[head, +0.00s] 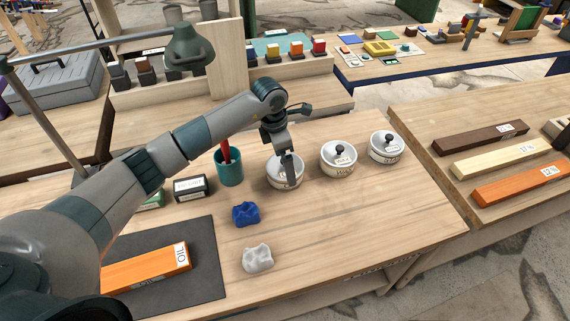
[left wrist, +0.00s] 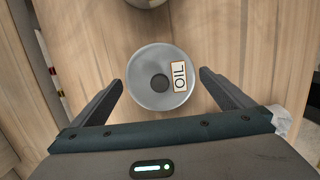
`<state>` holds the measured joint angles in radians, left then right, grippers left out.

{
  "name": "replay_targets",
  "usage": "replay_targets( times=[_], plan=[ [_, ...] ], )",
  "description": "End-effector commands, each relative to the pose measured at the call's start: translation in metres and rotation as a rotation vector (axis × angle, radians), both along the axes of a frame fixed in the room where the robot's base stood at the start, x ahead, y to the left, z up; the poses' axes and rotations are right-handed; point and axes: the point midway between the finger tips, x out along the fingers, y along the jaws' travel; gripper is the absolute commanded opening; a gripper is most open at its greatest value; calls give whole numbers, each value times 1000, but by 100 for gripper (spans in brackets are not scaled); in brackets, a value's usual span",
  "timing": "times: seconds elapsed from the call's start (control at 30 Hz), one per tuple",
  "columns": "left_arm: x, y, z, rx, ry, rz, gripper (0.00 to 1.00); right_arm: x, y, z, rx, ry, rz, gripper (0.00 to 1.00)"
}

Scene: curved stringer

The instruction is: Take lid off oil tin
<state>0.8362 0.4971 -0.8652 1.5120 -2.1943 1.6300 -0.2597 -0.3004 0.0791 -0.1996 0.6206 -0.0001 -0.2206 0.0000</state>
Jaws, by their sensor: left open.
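The oil tin (head: 285,176) is a round pale metal tin, the leftmost of three on the bench. In the left wrist view its lid (left wrist: 150,90) shows from above, with an OIL label and a dark round knob (left wrist: 160,82) in the middle. My left gripper (head: 290,178) points down over this tin; in the head view its fingers hide part of the lid. In the left wrist view the fingers are open, one on each side of the lid's near part, with nothing between them gripped. My right gripper is not in view.
Two similar lidded tins (head: 338,158) (head: 385,147) stand to the right. A teal cup (head: 229,167) with a red item stands to the left. A blue cloth (head: 246,214) and a white cloth (head: 257,259) lie in front. The bench's right front is clear.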

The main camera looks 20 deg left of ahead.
Motion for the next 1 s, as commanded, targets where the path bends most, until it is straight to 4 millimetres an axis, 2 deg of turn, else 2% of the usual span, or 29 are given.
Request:
replay_targets(
  times=[0.33,0.47,0.83,1.0],
  plan=[
    [0,0,0,0,0,0,100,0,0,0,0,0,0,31],
    [0,0,0,0,0,0,69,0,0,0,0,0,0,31],
    [0,0,2,0,0,0,68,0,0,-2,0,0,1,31],
    [1,0,11,-1,-3,0,68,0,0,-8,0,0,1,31]
  ],
)
